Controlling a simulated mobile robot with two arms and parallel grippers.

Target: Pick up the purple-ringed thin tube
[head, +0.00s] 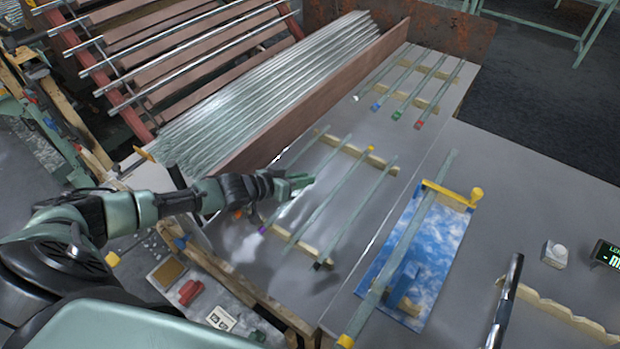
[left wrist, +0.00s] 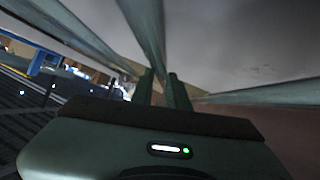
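The purple-ringed thin tube has its purple ring (head: 262,230) at the near end of the low wooden rack, in the head view. The tube runs up to the right from there and passes behind or under my left gripper (head: 301,184), which hides part of it. In the left wrist view, the two fingers of my left gripper (left wrist: 162,88) stand close together with a narrow gap. A glass tube (left wrist: 145,30) runs down towards that gap. I cannot tell whether the fingers touch it. My right gripper is not in view.
A brown partition (head: 300,110) stands behind, beside a bed of long glass rods (head: 265,80). A large tube (head: 410,232) lies over a blue cloud-patterned board (head: 440,240) at the right.

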